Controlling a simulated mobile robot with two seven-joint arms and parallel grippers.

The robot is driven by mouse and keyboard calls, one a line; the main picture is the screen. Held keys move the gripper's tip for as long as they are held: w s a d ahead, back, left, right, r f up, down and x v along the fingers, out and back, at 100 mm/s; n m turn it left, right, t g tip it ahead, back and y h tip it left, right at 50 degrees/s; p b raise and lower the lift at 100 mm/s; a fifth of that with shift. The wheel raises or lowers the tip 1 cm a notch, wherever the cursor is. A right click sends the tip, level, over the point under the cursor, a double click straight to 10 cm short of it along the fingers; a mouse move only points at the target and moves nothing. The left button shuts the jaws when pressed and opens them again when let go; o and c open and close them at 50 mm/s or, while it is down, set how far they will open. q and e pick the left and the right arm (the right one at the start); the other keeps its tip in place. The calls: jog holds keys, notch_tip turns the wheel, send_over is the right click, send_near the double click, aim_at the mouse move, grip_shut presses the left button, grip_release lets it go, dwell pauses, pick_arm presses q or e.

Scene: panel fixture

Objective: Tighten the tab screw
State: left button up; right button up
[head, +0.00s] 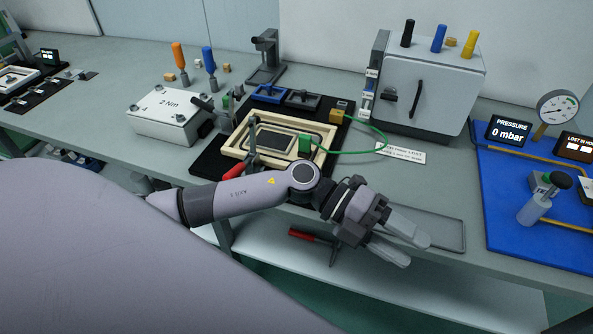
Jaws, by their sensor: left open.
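My left gripper (411,251) is open and empty, above the bench's front edge to the right of the fixture. Its arm crosses in front of the fixture's near side. The panel fixture (203,165) is a black base holding a cream frame (314,153) around a dark panel (277,141). A red-handled clamp (234,171) stands at its near left. The tab screw is too small to make out. An orange-handled screwdriver (179,56) and a blue-handled one (208,60) stand upright behind the white box marked 2 Nm (165,105). My right gripper is out of view.
A grey cabinet (425,85) stands behind. A blue pressure board (505,215) is at right. An empty shallow tray (462,235) lies by the gripper. Another red-handled tool (305,234) is below the bench edge.

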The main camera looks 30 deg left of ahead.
pick_arm(q)
jog(key=w+a+m+y, duration=0.1)
jog(key=w+a+y, duration=0.2)
jog(key=a+y, duration=0.2)
jog(key=w+a+y, duration=0.2)
jog(key=a+y, duration=0.3)
jog(key=a, duration=0.7)
jog(key=w+a+m+y+p, duration=0.1)
jog(key=w+a+y, duration=0.2)
jog(key=a+y, duration=0.2)
jog(key=shift+w+a+r+m+y, duration=0.15)
jog(key=shift+w+a, duration=0.05)
jog(key=shift+a, duration=0.7)
jog(key=shift+w+a+r+m+y, duration=0.1)
jog(key=shift+w+a+m+y, duration=0.05)
jog(key=shift+a, duration=1)
notch_tip(320, 180, down, 7)
jog(key=shift+p, duration=0.5)
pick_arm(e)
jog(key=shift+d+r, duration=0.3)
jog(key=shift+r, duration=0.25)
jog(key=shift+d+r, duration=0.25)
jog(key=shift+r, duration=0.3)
pick_arm(q)
grip_shut()
